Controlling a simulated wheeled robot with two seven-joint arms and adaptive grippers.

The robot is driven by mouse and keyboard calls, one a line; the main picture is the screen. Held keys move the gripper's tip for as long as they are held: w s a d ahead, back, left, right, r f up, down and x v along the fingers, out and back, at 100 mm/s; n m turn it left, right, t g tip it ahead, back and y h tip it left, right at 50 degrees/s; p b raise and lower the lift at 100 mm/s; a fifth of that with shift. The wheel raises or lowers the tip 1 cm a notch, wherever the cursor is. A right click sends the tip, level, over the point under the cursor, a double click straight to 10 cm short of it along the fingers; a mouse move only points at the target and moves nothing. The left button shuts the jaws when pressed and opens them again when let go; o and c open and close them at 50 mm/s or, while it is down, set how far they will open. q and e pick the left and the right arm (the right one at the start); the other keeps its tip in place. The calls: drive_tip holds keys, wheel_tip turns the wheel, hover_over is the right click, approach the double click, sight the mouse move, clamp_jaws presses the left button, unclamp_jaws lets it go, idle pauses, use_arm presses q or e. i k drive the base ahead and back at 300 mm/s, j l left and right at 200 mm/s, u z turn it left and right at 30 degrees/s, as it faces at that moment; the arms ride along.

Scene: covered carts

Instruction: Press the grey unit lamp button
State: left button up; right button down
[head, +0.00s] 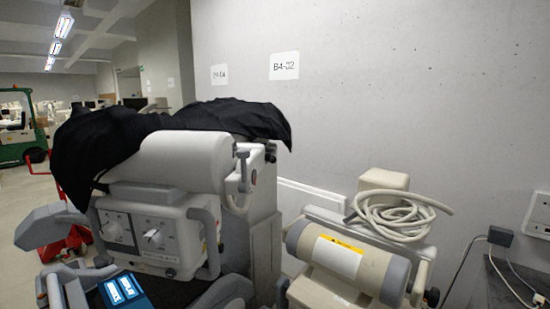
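The grey unit (180,228) stands left of centre, with a pale front panel, two white dials (153,237) and side handles. A light grey cylinder lies across its top, partly under a black cover (105,140). Small dark details show along the panel's lower edge and right side. I cannot tell which, if any, is the lamp button. A lit blue display (125,291) shows low in front of the panel. I cannot make out either of my grippers here. Grey jointed parts at the lower left are cut off by the frame.
A beige machine (345,258) with a yellow label and coiled hose (395,214) stands at the right. A concrete wall (400,80) with signs closes off the back. A green vehicle (25,130) and red frame (67,240) are at the left. Cables hang at the far right.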

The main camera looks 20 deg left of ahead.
sight(143, 267)
drive_tip(key=u, duration=1.25)
